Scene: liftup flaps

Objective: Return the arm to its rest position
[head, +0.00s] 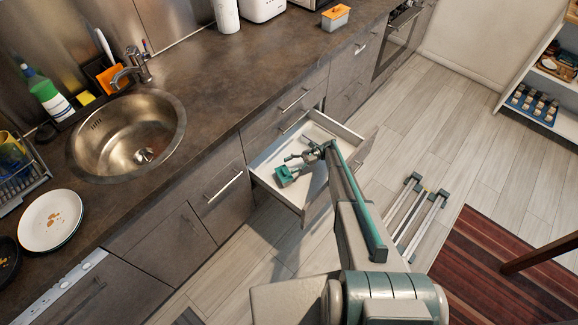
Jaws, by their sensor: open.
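My arm hides part of the drawer. I cannot tell how high the gripper is above the drawer floor.
The brown counter (225,90) runs along the left with a round sink (125,130) and a white plate (50,221). Closed drawers flank the open one. A striped rug (490,260) and a shelf (545,85) are at right.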

